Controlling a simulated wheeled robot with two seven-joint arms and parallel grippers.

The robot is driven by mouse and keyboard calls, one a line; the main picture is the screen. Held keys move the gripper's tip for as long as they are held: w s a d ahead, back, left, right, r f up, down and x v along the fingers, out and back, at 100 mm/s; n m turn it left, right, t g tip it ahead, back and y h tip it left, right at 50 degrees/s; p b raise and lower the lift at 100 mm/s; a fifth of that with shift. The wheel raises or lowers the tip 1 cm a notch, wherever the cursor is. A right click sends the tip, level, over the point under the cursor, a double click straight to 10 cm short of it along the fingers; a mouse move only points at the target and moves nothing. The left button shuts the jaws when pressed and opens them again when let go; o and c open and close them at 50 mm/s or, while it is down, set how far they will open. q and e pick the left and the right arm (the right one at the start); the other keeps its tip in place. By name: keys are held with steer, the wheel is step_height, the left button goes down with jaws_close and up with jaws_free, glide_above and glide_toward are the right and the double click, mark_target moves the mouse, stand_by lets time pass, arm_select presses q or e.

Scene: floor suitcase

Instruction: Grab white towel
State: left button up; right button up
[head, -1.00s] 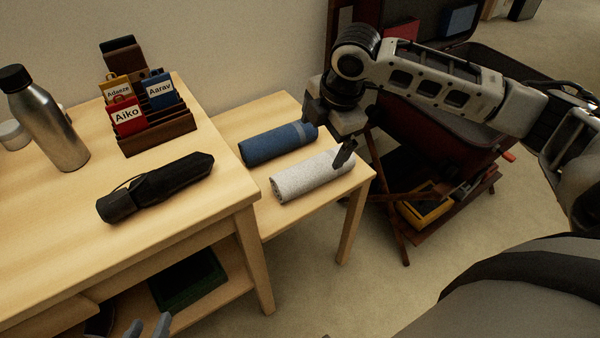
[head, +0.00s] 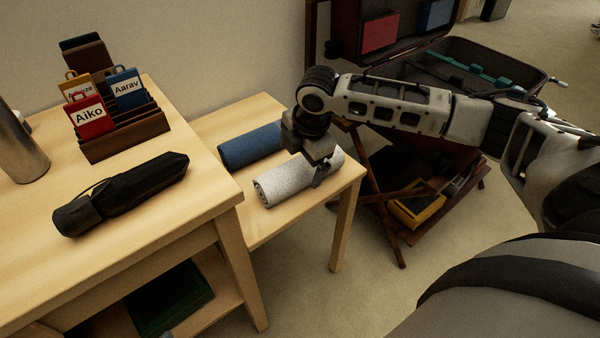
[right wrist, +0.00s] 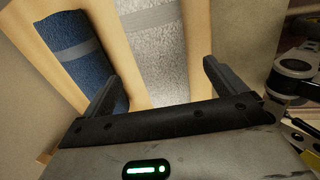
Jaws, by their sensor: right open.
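The white towel (head: 280,187) is a rolled, light grey-white bundle lying on the low wooden table (head: 262,224). It also shows in the right wrist view (right wrist: 152,40), with a smooth band across it. My right gripper (head: 320,174) is just above the towel's right part and hides some of it. In the right wrist view, its two fingers (right wrist: 159,76) are apart and empty, one towards each side of the towel. I cannot tell whether they touch it. My left gripper cannot be made out.
A rolled blue towel (head: 250,146) lies beside the white one, close to a finger in the right wrist view. An open suitcase (head: 440,75) is behind my right arm.

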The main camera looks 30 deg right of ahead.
mark_target(299, 164)
steer(key=x, duration=0.1)
steer(key=b+x, duration=0.1)
steer(key=x, duration=0.1)
steer(key=shift+s+a, duration=0.1)
steer(key=shift+a, duration=0.1)
steer(key=shift+b+x, duration=0.4)
steer(key=shift+x, duration=0.5)
steer(key=shift+r, duration=0.1)
steer(key=shift+c, duration=1.2)
steer(key=c, duration=0.9)
arm_select(q)
steer(key=shift+w+d+r+t+h, duration=0.1)
steer(key=shift+d+r+t+h, duration=0.2)
steer(key=shift+d+r+t, duration=0.1)
steer(key=shift+f, duration=0.1)
